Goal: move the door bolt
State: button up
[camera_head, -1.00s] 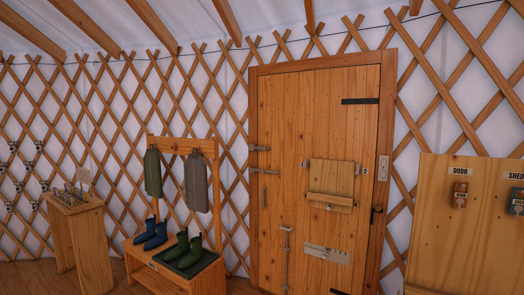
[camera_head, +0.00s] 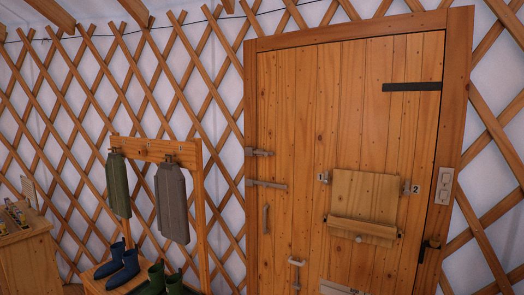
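A wooden plank door (camera_head: 310,110) fills the right half of the head view and looks closed in its frame. Two horizontal metal fittings like bolts sit at its left edge: a short upper bolt (camera_head: 259,153) and a longer lower bolt (camera_head: 267,184). Both reach the left door jamb. Below them is a vertical pull handle (camera_head: 266,219). Further down, the top of another metal rod (camera_head: 296,263) shows, and its lower part is cut off. Which fitting is the door bolt I cannot tell for sure. My gripper is not in view.
A small hatch (camera_head: 364,194) on the door has side catches marked 1 and 2. A coat rack (camera_head: 155,148) with hanging garments and boots stands left of the door. A wooden stand (camera_head: 25,255) is far left.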

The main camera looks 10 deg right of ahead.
aim_at(266, 153)
jog(key=i, duration=2.15)
jog(key=u, duration=0.05)
